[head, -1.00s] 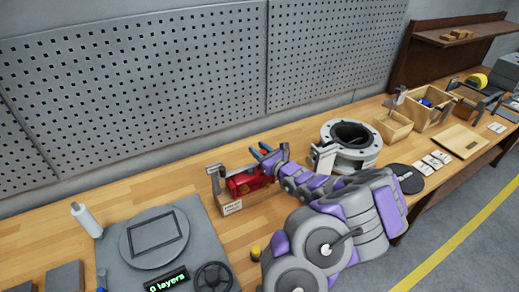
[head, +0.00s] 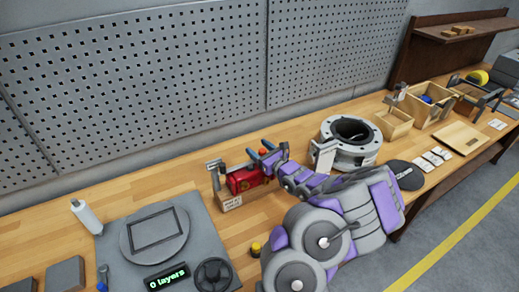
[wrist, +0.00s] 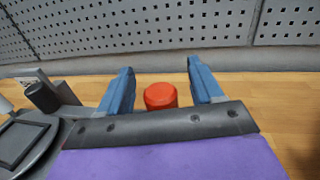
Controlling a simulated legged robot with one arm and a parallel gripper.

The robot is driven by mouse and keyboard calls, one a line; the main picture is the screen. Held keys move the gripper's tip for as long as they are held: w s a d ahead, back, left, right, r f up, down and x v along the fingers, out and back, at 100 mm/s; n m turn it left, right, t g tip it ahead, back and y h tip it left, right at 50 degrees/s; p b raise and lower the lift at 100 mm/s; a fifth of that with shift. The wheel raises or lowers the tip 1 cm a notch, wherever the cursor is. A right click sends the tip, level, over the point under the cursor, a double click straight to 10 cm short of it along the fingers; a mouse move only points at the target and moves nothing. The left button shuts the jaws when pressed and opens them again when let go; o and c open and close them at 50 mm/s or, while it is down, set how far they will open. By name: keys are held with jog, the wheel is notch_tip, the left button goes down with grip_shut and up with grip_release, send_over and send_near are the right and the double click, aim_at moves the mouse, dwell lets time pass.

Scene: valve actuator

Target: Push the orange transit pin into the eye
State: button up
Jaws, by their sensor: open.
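A red-orange round knob, which looks like the orange pin's head (wrist: 160,96), sits between my two blue fingers in the wrist view, with gaps on both sides. It shows small in the head view (head: 263,152). My gripper (head: 259,149) is open above the right end of a red body (head: 243,180) in a wooden holder (head: 231,202). It also shows in the wrist view (wrist: 160,88). I cannot make out the eye or the pin's shaft. I cannot tell whether the fingers touch the red body.
A grey bracket (head: 214,171) stands at the red body's left end. A flanged grey ring (head: 347,158) stands right of my gripper. A round plate (head: 155,240) and a white bottle (head: 87,216) are left. The perforated wall rises behind the bench.

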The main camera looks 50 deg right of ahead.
jog(key=shift+s, duration=0.1)
jog(key=s+a+p, duration=0.2)
jog(key=s, duration=1.5)
jog(key=shift+a, duration=0.1)
dwell(0.5)
